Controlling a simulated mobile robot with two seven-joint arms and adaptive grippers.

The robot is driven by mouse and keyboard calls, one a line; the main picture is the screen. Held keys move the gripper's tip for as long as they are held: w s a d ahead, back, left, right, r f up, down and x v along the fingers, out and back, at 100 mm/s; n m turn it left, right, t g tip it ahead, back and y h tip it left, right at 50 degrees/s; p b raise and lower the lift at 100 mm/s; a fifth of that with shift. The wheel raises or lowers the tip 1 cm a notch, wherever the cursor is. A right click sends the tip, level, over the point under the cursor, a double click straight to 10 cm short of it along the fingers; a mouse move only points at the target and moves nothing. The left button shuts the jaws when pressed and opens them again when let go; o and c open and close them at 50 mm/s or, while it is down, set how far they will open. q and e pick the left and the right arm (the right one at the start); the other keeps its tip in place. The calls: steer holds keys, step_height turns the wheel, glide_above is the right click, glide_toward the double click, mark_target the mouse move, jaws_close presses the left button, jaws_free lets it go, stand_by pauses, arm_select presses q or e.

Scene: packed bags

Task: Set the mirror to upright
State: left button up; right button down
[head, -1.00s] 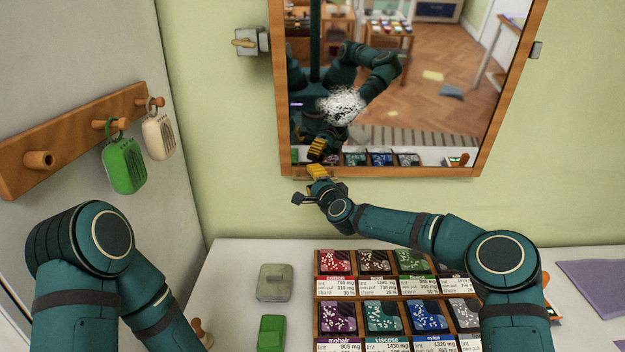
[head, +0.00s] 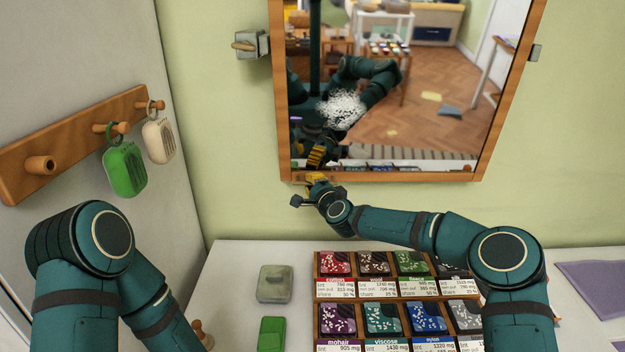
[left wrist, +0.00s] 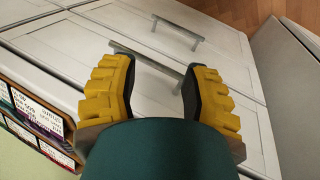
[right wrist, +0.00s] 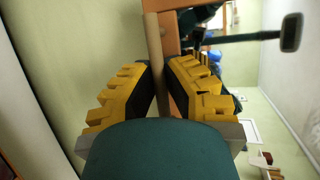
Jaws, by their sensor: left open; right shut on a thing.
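The mirror (head: 420,100) hangs on the green wall in a wooden frame, held at its sides by a pivot knob (head: 248,43) at the left and a small bracket (head: 535,53) at the right. It appears tilted, though the exact angle is hard to tell. My right gripper (head: 316,180) is at the lower left of the mirror's bottom edge. In the right wrist view its yellow fingers (right wrist: 163,75) are closed on a wooden strip (right wrist: 155,60) at that edge. My left gripper (left wrist: 158,80) is open and empty, facing white drawers; in the head view it is hidden.
A rack of fibre sample boxes (head: 395,292) stands on the white table below the mirror. A grey-green dish (head: 275,283) and a green block (head: 271,333) lie left of it. Green (head: 124,168) and cream (head: 158,140) tags hang from wall pegs. A purple mat (head: 597,285) lies at the right.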

steer(key=s, duration=0.1)
steer(key=s+p, duration=0.1)
steer(key=s, duration=0.1)
steer(key=shift+s+r+g, duration=0.3)
steer(key=shift+s+g, duration=0.1)
steer(key=shift+s+f+h+p, duration=0.1)
steer(key=shift+s+h+p, duration=0.2)
steer(key=shift+s, duration=0.05)
steer(key=c, duration=1)
jaws_free()
steer(key=v, duration=1.2)
steer(key=shift+w, duration=0.1)
